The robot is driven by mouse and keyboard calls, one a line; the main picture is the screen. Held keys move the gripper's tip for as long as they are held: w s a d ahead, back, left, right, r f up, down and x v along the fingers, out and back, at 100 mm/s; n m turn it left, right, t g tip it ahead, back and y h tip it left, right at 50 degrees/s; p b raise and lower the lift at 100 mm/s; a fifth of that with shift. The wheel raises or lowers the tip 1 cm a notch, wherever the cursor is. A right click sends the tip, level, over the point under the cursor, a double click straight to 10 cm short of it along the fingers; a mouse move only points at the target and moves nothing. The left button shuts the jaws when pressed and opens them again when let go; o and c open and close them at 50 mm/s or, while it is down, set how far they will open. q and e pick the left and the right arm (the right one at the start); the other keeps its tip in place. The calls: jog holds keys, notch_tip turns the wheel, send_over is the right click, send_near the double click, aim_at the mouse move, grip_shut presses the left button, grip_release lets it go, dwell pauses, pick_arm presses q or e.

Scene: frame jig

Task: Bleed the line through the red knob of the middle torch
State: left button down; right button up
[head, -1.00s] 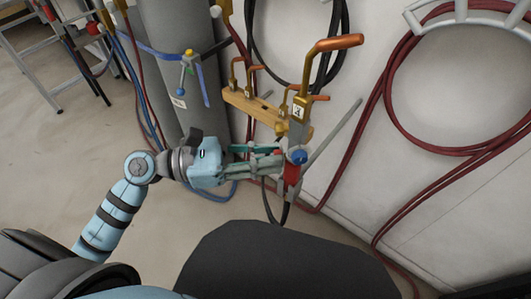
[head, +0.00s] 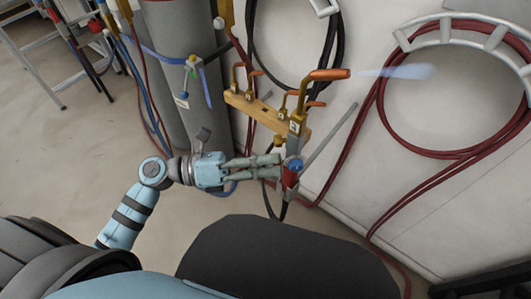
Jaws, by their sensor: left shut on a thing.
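A wooden rack (head: 262,112) on the wall side holds several brass torches with copper tips. The largest and nearest torch (head: 298,112) stands upright at the rack's right end, with a white label and its copper nozzle pointing right. A pale bluish plume (head: 398,71) streams from that nozzle. Under this torch are a red part (head: 289,179) and a blue knob (head: 295,164). My left gripper (head: 279,168) reaches in from the left and is shut at the red part, its fingertips partly hiding it. I cannot read the labels. My right gripper is out of view.
Grey gas cylinders (head: 180,65) with a blue strap stand behind my left arm. Red hose (head: 382,110) hangs on a wall bracket (head: 470,22) at the right. A black hose (head: 256,40) hangs behind the rack. Open floor (head: 80,140) lies at the left.

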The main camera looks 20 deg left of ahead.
pick_arm(q)
jog(key=shift+f+n+p, duration=0.1)
jog(key=shift+n+p, duration=5.05)
jog(key=shift+n, duration=1.15)
jog(key=c, duration=1.4)
grip_release()
